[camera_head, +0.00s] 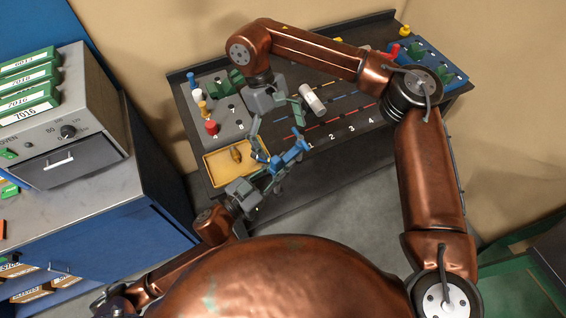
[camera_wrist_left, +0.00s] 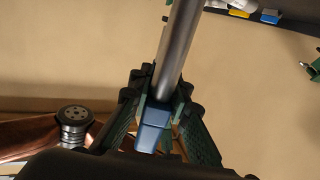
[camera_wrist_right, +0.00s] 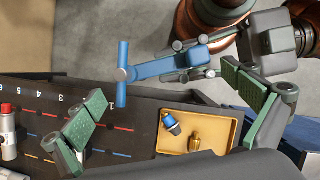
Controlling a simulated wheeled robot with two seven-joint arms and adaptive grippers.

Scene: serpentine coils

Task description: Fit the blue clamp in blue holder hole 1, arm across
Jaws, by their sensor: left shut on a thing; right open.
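The blue clamp (camera_head: 291,153) is a blue piece with a crossbar at its end. My left gripper (camera_head: 268,170) is shut on it and holds it above the front edge of the dark bench. In the right wrist view the clamp (camera_wrist_right: 165,67) has its crossbar above the bench edge, near the mark 1. In the left wrist view the fingers (camera_wrist_left: 160,112) close around its blue body, and a grey rod stands out beyond. My right gripper (camera_head: 277,122) is open and empty above the bench, close to the clamp.
A yellow tray (camera_wrist_right: 222,145) holds a brass piece (camera_wrist_right: 194,138) and a small blue piece (camera_wrist_right: 171,122). A white cylinder (camera_head: 312,99) is on the bench. A grey board (camera_head: 232,130) with coloured pegs is at left, a blue board (camera_head: 461,77) at far right.

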